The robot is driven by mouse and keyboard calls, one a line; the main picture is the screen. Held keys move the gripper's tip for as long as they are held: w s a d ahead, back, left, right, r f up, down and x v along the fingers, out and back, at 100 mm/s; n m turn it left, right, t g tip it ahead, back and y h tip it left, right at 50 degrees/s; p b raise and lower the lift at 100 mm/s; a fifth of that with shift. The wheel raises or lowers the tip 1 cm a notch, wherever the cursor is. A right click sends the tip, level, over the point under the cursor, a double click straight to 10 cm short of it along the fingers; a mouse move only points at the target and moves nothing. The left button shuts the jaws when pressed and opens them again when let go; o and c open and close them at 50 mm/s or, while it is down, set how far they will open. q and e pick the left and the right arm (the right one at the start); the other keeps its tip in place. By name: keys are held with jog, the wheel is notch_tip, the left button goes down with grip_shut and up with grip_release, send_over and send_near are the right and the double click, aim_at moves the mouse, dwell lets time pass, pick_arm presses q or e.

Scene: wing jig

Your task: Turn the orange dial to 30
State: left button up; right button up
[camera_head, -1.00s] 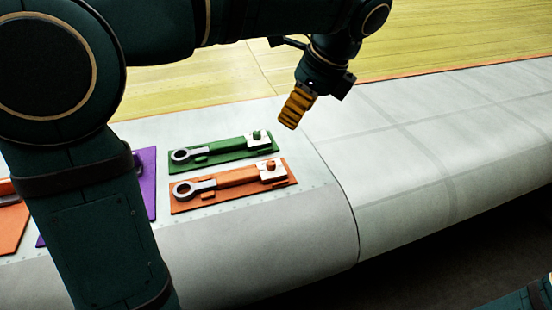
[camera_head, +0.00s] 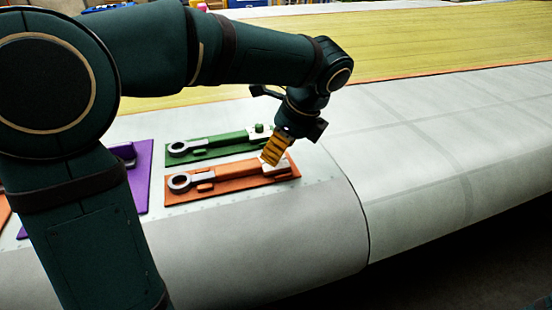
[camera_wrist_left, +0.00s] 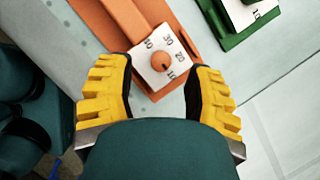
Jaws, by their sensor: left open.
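The orange dial (camera_wrist_left: 161,62) is a small round knob on a white plate (camera_wrist_left: 153,78) with printed numbers, including 30 above it and 10 below right. A small dark mark on the knob seems to face the 10. The plate is at the right end of an orange wrench-shaped fixture (camera_head: 234,174). My left gripper (camera_head: 270,162) is open and points down over this end, hiding the dial in the head view. In the left wrist view its yellow fingers (camera_wrist_left: 160,100) stand to either side, with the dial ahead between them, apart from both.
A similar green fixture (camera_head: 208,144) lies just behind the orange one, with its own numbered plate (camera_wrist_left: 245,12). A purple panel (camera_head: 142,180) is to the left. The grey wing surface (camera_head: 420,150) to the right is clear.

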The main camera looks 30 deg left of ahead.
pick_arm(q)
jog(key=shift+x, duration=1.2)
grip_shut()
